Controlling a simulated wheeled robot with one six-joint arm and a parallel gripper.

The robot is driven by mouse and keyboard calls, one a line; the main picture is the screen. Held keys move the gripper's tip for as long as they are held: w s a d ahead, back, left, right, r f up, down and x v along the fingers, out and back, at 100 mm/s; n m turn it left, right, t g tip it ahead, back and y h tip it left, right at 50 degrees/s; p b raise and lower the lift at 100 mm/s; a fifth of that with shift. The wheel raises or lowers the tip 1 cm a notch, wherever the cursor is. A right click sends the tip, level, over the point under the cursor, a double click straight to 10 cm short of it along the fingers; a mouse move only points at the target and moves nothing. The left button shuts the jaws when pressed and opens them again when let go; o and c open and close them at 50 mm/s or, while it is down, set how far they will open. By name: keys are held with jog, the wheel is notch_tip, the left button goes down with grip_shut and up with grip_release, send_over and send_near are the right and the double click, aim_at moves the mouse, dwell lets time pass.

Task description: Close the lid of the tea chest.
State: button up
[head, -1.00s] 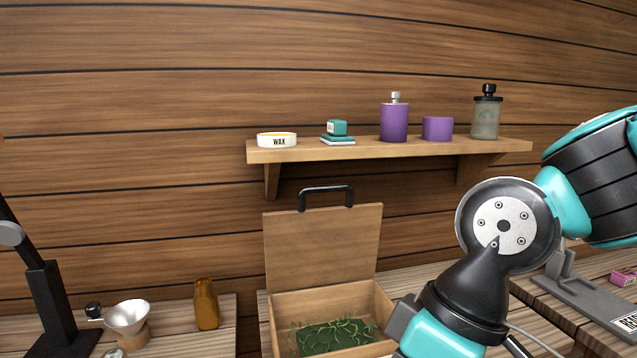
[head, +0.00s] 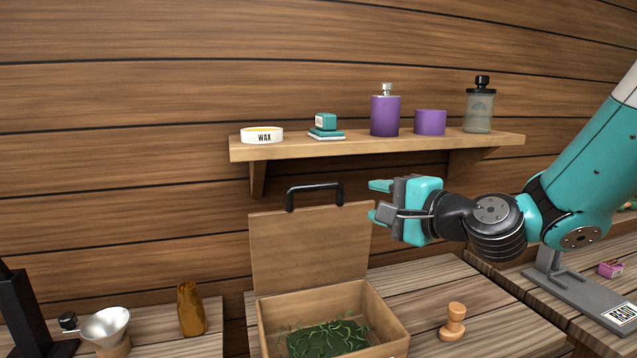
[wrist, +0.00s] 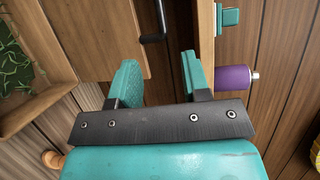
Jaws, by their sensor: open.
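The wooden tea chest (head: 378,318) stands on the table with green leaves inside. Its lid (head: 312,250) is up, roughly upright against the back, with a black handle (head: 314,188) on its top edge. My gripper (head: 376,201) is open and empty, just right of the lid's upper right corner in the head view. In the wrist view its two teal fingers (wrist: 160,80) are spread apart. The lid (wrist: 95,40) and its handle (wrist: 151,38) lie ahead and to the left of the fingers there, and nothing is between them.
A wall shelf (head: 380,146) above the lid carries a wax tin (head: 262,136), a teal stamp, purple containers and a glass bottle. A wooden stamp (head: 453,322) stands right of the chest. A brown vase (head: 191,309) and metal funnel (head: 106,326) are at left.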

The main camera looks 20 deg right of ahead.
aim_at(321, 188)
jog(key=p+x, duration=0.9)
jog(key=x, duration=0.6)
jog(key=shift+a+r, duration=0.1)
jog(key=shift+w+a+f+p, duration=0.2)
jog(key=shift+w+p, duration=0.15)
jog(key=shift+w, duration=0.25)
grip_shut()
